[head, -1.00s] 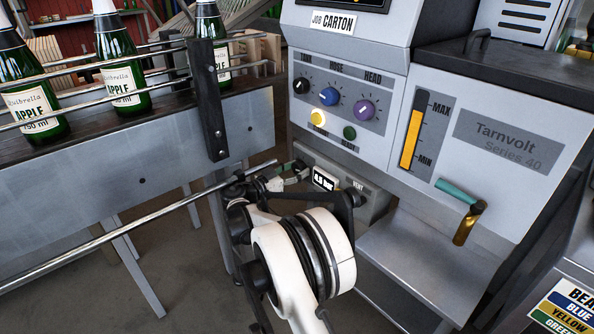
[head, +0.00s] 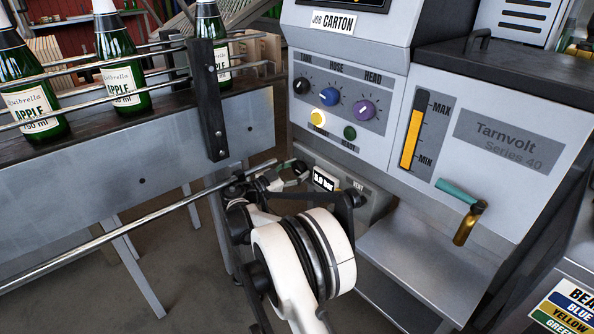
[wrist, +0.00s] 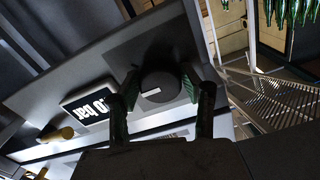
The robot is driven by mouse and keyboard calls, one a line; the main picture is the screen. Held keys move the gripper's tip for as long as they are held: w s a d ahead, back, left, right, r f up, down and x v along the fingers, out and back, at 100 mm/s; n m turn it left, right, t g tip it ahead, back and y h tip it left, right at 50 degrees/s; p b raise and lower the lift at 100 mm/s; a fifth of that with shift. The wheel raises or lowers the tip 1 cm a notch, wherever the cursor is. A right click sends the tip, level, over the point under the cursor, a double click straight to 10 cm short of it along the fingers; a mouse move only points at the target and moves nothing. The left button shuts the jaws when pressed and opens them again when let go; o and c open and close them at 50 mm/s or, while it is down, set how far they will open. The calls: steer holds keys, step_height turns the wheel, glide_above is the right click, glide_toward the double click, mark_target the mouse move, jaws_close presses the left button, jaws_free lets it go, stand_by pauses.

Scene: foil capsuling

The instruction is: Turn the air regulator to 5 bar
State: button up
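The air regulator's dark round knob (wrist: 159,88) with a pale pointer mark shows in the wrist view. My gripper (wrist: 161,84) has its green-padded fingers on either side of the knob and appears shut on it. Beside the knob, the lit pressure display (wrist: 88,105) shows upside down or cut off in part. In the head view the display (head: 325,181) seems to read 5.0 bar, though the digits are small. My gripper (head: 285,177) is at the regulator on the machine's lower front, and my wrist hides most of the knob there.
A conveyor (head: 140,160) with green bottles (head: 122,75) and metal rails runs at the left, close to my gripper. Above the regulator is a panel with black, blue and purple knobs (head: 364,110). A teal-handled lever (head: 460,200) sticks out at the right.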

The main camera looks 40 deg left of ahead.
steer(key=o, duration=0.3)
steer(key=shift+o, duration=0.2)
steer(key=shift+r, duration=0.1)
step_height(320, 180, up, 10)
steer(key=shift+f, duration=0.1)
stand_by(0.6)
